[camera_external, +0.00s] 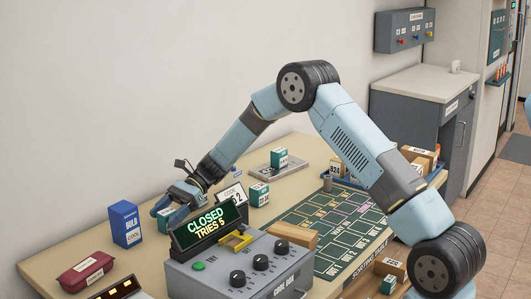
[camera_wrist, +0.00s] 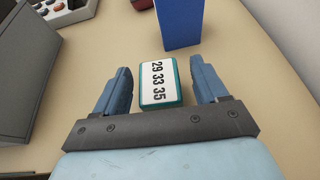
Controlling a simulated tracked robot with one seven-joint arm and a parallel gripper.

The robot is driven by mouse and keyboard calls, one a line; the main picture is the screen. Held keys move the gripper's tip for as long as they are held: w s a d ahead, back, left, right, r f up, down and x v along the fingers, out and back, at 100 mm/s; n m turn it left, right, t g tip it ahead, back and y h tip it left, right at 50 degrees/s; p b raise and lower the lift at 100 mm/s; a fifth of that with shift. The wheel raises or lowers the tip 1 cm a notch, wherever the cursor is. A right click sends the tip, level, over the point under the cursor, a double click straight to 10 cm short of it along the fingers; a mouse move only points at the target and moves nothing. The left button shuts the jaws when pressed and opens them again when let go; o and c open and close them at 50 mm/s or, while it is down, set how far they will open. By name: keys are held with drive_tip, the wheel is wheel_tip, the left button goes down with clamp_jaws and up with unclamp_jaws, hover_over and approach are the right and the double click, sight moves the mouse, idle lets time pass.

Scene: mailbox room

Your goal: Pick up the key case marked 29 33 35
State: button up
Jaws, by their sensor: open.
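The key case marked 29 33 35 (camera_wrist: 159,82) is a small teal box with a white label, standing on the table in the wrist view. My gripper (camera_wrist: 160,85) is open, with one blue finger on each side of the case and a visible gap to both. In the external view my gripper (camera_external: 178,197) is low over the table behind the dial box, and the teal case (camera_external: 163,222) shows partly beneath it. Whether the fingertips reach down to the table is hard to tell.
A blue box (camera_external: 126,224) stands just beyond the case. The grey dial box (camera_external: 240,268), with its display reading CLOSED TRIES 5 (camera_external: 207,227), stands close by. A dark red case (camera_external: 86,271) lies at the left. Other teal boxes (camera_external: 259,194) stand farther right.

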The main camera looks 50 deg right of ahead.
drive_tip(key=shift+x, duration=0.95)
drive_tip(key=shift+c, duration=0.3)
drive_tip(key=c, duration=1)
